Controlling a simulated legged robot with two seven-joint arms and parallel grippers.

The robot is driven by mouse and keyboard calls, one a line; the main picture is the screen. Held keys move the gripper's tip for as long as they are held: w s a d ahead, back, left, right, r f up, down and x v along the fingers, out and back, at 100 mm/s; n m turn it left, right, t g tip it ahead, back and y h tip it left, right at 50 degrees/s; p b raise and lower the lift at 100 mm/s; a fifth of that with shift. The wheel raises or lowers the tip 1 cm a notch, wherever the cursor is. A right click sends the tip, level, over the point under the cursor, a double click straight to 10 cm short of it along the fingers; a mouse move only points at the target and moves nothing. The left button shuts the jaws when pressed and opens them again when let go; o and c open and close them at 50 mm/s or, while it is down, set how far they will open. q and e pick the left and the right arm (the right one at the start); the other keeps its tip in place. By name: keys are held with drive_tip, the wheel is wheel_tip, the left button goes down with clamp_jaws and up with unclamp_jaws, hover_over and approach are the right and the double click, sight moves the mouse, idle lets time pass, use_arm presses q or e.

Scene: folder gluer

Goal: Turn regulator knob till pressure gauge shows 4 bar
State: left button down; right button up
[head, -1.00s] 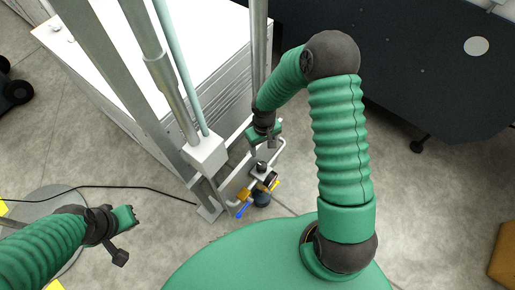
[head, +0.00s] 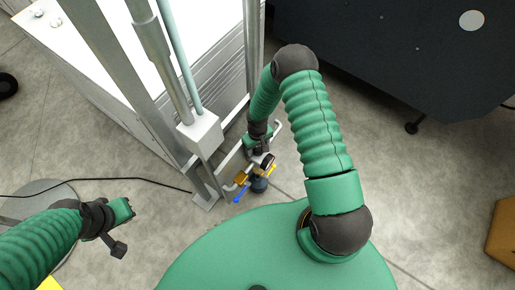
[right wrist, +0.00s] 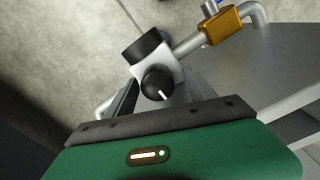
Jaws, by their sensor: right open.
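The regulator (right wrist: 150,62) has a silver body and a black round knob (right wrist: 158,84) with a white mark, facing my right wrist camera. A black round housing (right wrist: 144,45), likely the gauge, shows edge-on beside it; its dial face and needle are hidden. In the head view the regulator (head: 257,161) is small, partly under my right gripper (head: 258,146). My right gripper is open, pointing down at the knob, with its grey fingers partly visible around or behind the knob; I cannot tell if they touch it. My left gripper (head: 122,211) is empty and away at lower left.
Metal posts and a grey box (head: 201,133) stand left of my right arm. A black cable (head: 130,180) crosses the floor.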

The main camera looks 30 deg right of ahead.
drive_tip(key=shift+d, duration=0.25)
drive_tip(key=c, duration=0.5)
drive_tip(key=shift+a, duration=0.1)
drive_tip(key=c, duration=0.9)
drive_tip(key=shift+o, duration=0.2)
drive_tip(key=shift+n, duration=0.3)
drive_tip(key=shift+r+n+p, duration=0.1)
drive_tip(key=shift+n+p, duration=0.4)
drive_tip(key=shift+n, duration=0.1)
drive_tip(key=n+p, duration=0.1)
drive_tip(key=n, duration=0.2)
drive_tip(key=n+p, duration=0.1)
drive_tip(key=n, duration=0.2)
drive_tip(key=shift+n, duration=0.4)
drive_tip(key=shift+w+n, duration=0.1)
drive_tip(key=shift+n, duration=1.4)
